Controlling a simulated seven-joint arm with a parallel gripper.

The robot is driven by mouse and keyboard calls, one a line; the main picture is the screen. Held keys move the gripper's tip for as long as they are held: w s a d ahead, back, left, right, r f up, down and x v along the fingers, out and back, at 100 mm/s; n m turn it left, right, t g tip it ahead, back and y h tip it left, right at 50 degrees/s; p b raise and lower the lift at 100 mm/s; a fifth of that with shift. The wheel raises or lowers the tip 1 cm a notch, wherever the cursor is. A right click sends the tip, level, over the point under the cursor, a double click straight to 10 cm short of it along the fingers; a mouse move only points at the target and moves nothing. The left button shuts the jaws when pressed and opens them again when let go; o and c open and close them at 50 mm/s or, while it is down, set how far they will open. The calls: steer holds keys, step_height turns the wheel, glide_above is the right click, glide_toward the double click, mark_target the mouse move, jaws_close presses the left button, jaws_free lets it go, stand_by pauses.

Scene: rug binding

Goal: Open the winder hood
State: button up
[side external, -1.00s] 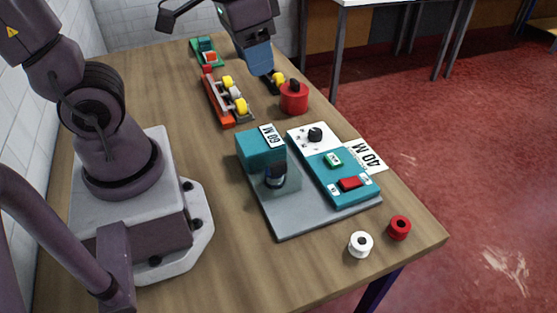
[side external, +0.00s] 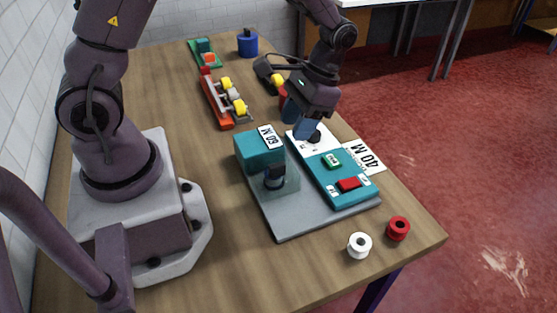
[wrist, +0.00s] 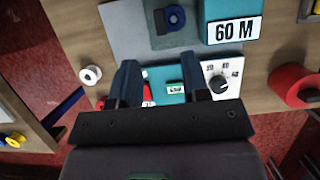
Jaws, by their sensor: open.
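The winder has a grey base plate (side external: 290,218), a teal box (side external: 259,150) labelled 60 M and a dark spindle (side external: 274,176). A see-through hood (side external: 292,180) appears to stand around the spindle; its exact position is hard to tell. My gripper (side external: 302,130) is open and empty, above the dial end of the panel. In the wrist view my gripper (wrist: 158,72) has its fingers over the panel, with the spindle (wrist: 170,18) beyond them.
White (side external: 359,245) and red (side external: 398,228) spools lie near the front table edge. A 40 M card (side external: 364,157) lies beside the panel. A red rack with yellow spools (side external: 223,101) and a blue cylinder (side external: 247,43) stand farther back. Bare wood lies left of the winder.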

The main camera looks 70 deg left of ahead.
mark_target(278, 165)
steer(key=x, duration=1)
steer(key=shift+c, duration=0.2)
steer(key=shift+w+r, duration=0.1)
jaws_close()
